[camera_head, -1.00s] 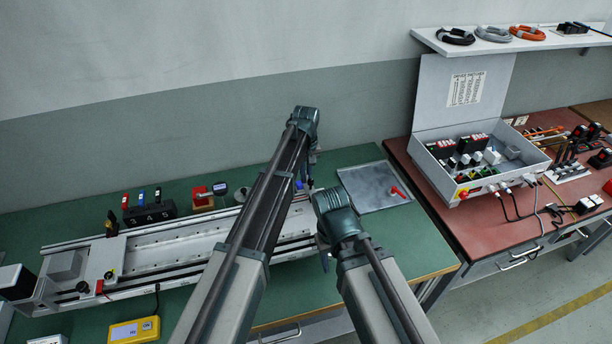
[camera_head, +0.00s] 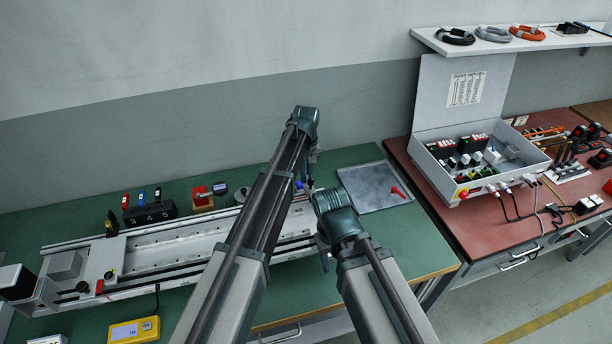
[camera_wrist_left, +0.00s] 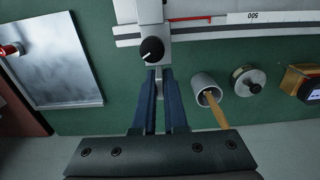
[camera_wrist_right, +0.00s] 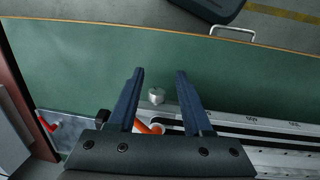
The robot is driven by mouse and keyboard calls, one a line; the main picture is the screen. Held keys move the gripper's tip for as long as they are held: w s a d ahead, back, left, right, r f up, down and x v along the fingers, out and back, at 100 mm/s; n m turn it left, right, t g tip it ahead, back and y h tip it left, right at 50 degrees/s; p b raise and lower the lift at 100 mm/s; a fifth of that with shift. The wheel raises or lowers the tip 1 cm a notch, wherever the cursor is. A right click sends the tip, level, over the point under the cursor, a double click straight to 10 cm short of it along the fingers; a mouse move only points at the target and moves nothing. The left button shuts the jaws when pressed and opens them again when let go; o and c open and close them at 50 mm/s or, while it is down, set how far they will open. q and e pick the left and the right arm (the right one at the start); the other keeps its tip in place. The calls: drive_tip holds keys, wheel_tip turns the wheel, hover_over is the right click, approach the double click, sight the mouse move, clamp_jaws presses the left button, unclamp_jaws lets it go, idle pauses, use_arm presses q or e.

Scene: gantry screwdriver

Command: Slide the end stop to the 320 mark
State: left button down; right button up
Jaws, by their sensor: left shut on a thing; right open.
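The end stop (camera_wrist_left: 150,14) is a pale block with a black knob (camera_wrist_left: 152,50) on the rail in the left wrist view. My left gripper (camera_wrist_left: 160,78) is shut on the end stop's narrow grey part just below the knob. The rail's scale strip (camera_wrist_left: 268,17) reads 500 to the right of the stop there; the 320 mark cannot be made out. My right gripper (camera_wrist_right: 158,74) is open and empty over the bench's near side, with a small grey cylinder (camera_wrist_right: 156,95) seen between its fingers. In the head view my arms hide the stop.
A pale carriage (camera_head: 100,262) sits at the rail's left. Behind the rail are a numbered black block (camera_head: 150,214) and, in the left wrist view, a grey cup (camera_wrist_left: 204,88) and a round disc (camera_wrist_left: 248,80). A metal tray (camera_head: 368,190) lies right; a yellow device (camera_head: 133,331) lies in front.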

use_arm(q)
drive_tip(key=shift+a, duration=0.1)
drive_tip(key=s+a, duration=0.3)
drive_tip(key=a, duration=0.8)
drive_tip(key=s+a, duration=0.4)
drive_tip(key=a, duration=0.6)
drive_tip(key=shift+a, duration=0.35)
drive_tip(key=shift+s, duration=0.1)
drive_tip(key=c, duration=1)
unclamp_jaws()
drive_tip(key=shift+o, duration=0.2)
wheel_tip(320, 180, up, 14)
drive_tip(key=p, duration=1.3)
drive_tip(key=shift+p, duration=0.4)
drive_tip(key=shift+f, duration=0.15)
